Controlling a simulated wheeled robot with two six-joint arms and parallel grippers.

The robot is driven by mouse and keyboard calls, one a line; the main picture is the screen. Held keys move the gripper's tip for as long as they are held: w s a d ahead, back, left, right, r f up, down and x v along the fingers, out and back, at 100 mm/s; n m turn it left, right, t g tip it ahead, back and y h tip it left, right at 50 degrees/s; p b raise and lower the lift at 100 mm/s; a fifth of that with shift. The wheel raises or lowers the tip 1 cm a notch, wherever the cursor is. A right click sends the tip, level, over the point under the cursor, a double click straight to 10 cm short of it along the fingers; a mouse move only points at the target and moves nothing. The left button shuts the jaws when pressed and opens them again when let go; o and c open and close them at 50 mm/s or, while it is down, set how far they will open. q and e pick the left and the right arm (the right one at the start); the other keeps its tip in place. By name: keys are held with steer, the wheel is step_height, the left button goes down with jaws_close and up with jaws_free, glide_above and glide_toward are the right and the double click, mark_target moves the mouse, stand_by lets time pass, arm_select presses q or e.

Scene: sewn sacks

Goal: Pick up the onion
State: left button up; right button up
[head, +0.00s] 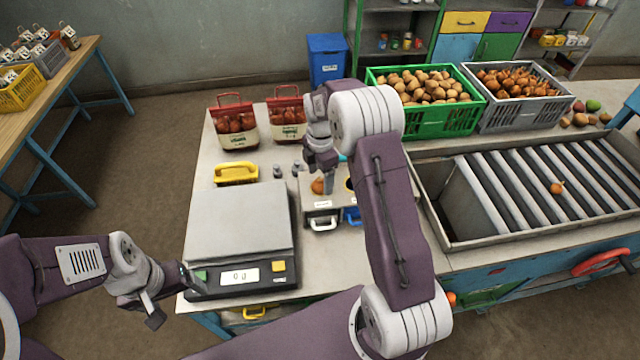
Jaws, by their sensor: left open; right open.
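A single onion (557,188) lies on the grey slatted rollers of the sorting table at the right. Another round orange-brown onion-like item (317,186) sits at the grey box with handles, just below my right gripper and partly hidden by it. More onions (508,84) fill the grey crate at the back right. My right gripper (342,190) is open, pointing down over the grey box (322,208); my arm hides part of that box. My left gripper (168,298) is open and empty, left of the scale's front corner.
A scale (238,236) reading 0 stands at the front left of the table. Two filled red-handled sacks (236,128) and a yellow-handled item (236,173) are behind it. A green crate of potatoes (425,90) is at the back. The slatted table has raised metal rims (540,232).

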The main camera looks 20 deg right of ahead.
steer(key=shift+f, duration=1.3)
steer(key=c, duration=1.6)
arm_select(q)
steer(key=shift+r, duration=0.35)
arm_select(e)
steer(key=shift+r, duration=0.15)
